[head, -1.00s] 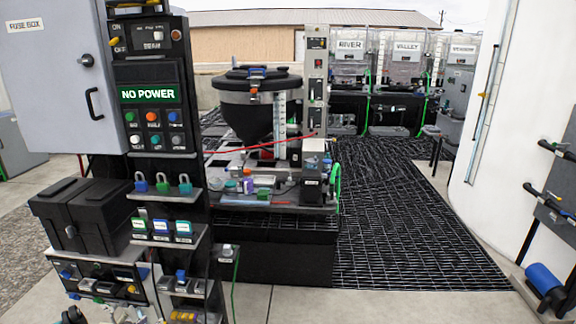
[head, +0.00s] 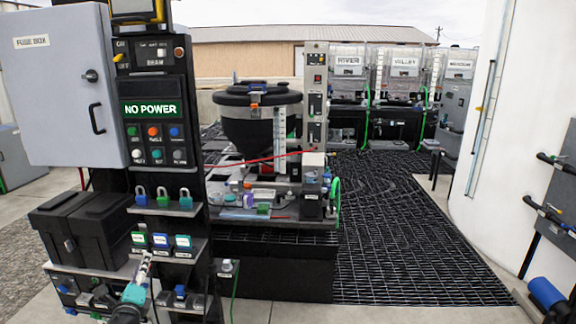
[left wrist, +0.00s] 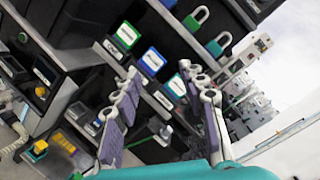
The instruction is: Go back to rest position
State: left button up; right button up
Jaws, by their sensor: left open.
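My left gripper (head: 146,262) is in the lower left of the head view, in front of the black control rack (head: 112,214). Its teal wrist is at the bottom edge. In the left wrist view the two fingers of the left gripper (left wrist: 160,72) stand apart with nothing between them. Beyond the fingertips are a green tag block (left wrist: 126,36), a blue one (left wrist: 151,62) and a teal one (left wrist: 177,86) on a shelf. I cannot tell whether the fingers touch the shelf. My right gripper is not in view.
A grey fuse box (head: 62,100) and black case (head: 80,226) are at left. Padlocks (head: 163,196) stand on a shelf above the tags. A hopper bench (head: 270,232) is in the middle. A dark grating floor (head: 400,250) is open to its right, bounded by a white wall (head: 510,130).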

pick_arm(q)
jog(key=s+d+r+n+g+y, duration=0.35)
jog(key=s+d+n, duration=0.25)
jog(key=s+n, duration=0.55)
jog(key=s+d+f+n+g+h, duration=0.3)
jog(key=s+d+f+n+h, duration=0.1)
jog(key=s+d, duration=0.5)
jog(key=s+d+f+n+g+h, duration=0.3)
jog(key=s+d+f+n, duration=0.3)
jog(key=s+d+f, duration=0.2)
jog(key=shift+s+d+n+g+h, duration=0.35)
jog(key=shift+s+d+g, duration=0.35)
jog(key=shift+s, duration=0.4)
